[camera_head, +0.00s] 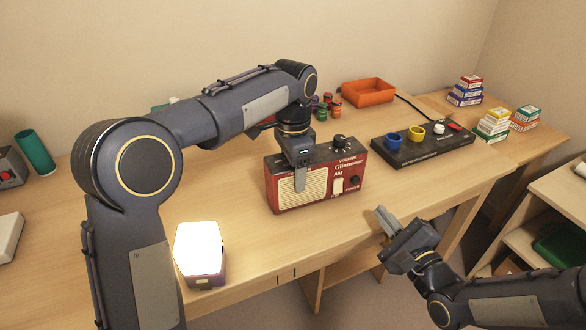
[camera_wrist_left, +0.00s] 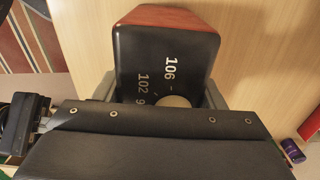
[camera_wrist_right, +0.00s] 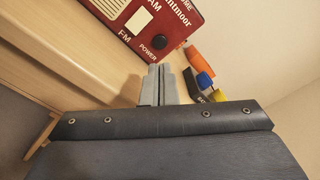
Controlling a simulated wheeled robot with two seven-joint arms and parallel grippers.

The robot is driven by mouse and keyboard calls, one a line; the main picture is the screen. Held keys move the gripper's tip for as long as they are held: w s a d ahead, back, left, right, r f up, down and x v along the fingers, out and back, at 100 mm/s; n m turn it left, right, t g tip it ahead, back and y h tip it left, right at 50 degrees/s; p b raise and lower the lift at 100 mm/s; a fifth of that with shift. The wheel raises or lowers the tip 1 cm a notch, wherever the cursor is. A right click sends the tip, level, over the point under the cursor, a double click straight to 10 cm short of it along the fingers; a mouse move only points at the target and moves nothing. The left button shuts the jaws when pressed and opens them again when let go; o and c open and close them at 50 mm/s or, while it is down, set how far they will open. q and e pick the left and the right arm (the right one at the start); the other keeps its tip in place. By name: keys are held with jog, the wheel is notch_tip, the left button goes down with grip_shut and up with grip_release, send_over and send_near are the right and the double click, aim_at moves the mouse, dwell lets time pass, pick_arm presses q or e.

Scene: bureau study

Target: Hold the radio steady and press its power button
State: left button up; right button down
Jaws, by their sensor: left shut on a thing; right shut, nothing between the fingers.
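The red radio (camera_head: 318,183) stands upright on the wooden desk, its cream speaker grille and dial side facing the front edge. My left gripper (camera_head: 300,178) comes down from above and is shut on the radio's body, with one finger over the front. The radio's dark top with numbers fills the left wrist view (camera_wrist_left: 165,50) between the fingers. The dark power button (camera_head: 354,181) is at the lower right of the radio's front. My right gripper (camera_head: 386,222) is shut and empty, in front of the desk edge, apart from the radio. In the right wrist view the power button (camera_wrist_right: 158,42) lies just beyond its fingertips.
A black panel (camera_head: 425,147) with blue, yellow and white knobs stands right of the radio. An orange tray (camera_head: 368,92) is behind. A glowing lamp (camera_head: 199,250) stands at the front left. Small boxes (camera_head: 492,123) are stacked at the right.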

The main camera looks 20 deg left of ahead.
aim_at(356, 181)
jog(key=shift+w, duration=0.1)
jog(key=r+m+t+h, duration=0.1)
jog(key=w+r+m+t+h, duration=0.1)
jog(key=m, duration=0.1)
jog(key=w+r+m+t+h, duration=0.1)
jog(key=m, duration=0.1)
jog(key=shift+w+a+r+h, duration=0.15)
jog(key=shift+a+h, duration=0.15)
jog(key=shift+h, duration=0.1)
jog(key=shift+w+r+m+h, duration=0.15)
jog(key=shift+r+m+h, duration=0.05)
jog(key=shift+m+h, duration=1.8)
jog(key=shift+s+d+f+m+h, duration=0.1)
jog(key=shift+s+f+m+h, duration=0.15)
jog(key=shift+m+h, duration=0.55)
jog(key=s+f+m+g+h, duration=0.3)
jog(key=shift+w+a+r, duration=0.1)
jog(key=shift+w+a, duration=0.75)
jog(key=shift+w, duration=0.3)
jog(key=shift+w+a+r, duration=0.1)
jog(key=shift+w+a, duration=0.8)
jog(key=shift+w, duration=0.2)
jog(key=shift+w+a, duration=0.85)
jog(key=shift+w, duration=0.3)
